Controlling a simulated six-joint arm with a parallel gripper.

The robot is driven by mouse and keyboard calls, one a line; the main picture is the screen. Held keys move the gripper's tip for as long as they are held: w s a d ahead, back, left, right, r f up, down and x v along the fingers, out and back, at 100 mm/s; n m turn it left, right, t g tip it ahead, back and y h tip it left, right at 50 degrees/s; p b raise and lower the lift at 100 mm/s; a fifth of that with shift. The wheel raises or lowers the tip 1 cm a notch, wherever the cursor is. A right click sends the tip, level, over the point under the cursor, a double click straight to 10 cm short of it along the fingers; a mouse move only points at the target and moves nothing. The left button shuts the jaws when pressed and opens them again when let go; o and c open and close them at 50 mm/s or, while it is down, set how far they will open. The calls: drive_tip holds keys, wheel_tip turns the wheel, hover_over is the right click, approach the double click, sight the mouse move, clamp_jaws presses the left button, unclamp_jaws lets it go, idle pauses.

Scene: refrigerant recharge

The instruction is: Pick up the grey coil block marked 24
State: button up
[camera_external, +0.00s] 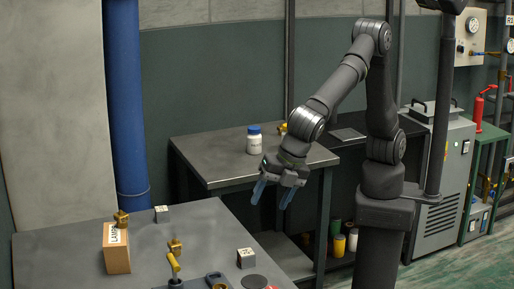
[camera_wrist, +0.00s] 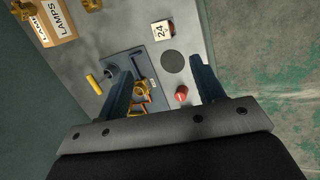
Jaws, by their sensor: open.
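The grey coil block marked 24 (camera_wrist: 162,30) sits on the grey bench with its number face in the wrist view. It appears to be the small block (camera_external: 246,258) near the bench's right edge in the external view, where its marking is too small to read. My gripper (camera_external: 270,203) hangs in the air above and beyond the bench's right edge, fingers pointing down. Its two blue fingers (camera_wrist: 161,72) are apart with nothing held between them. The block lies beyond the fingertips in the wrist view.
A dark disc (camera_wrist: 173,62) lies beside the block, with a red knob (camera_wrist: 181,95) near it. A yellow-handled valve (camera_external: 174,268) and brass fittings stand to the left. A second grey block (camera_external: 161,214) and a LAMPS box (camera_external: 116,248) are farther left. A white bottle (camera_external: 254,140) stands on the back table.

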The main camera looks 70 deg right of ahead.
drive_tip(key=w+m, duration=0.1)
drive_tip(key=m, duration=0.1)
drive_tip(key=m+g+h, duration=0.1)
drive_tip(key=m+g, duration=0.3)
drive_tip(key=m, duration=1.2)
hover_over(246, 252)
drive_tip(key=f, duration=1.1)
drive_tip(key=shift+d+f, duration=0.2)
drive_tip(key=shift+f, duration=0.05)
drive_tip(key=shift+a+f, duration=0.2)
drive_tip(key=shift+f, duration=2.55)
drive_tip(key=c, duration=1.1)
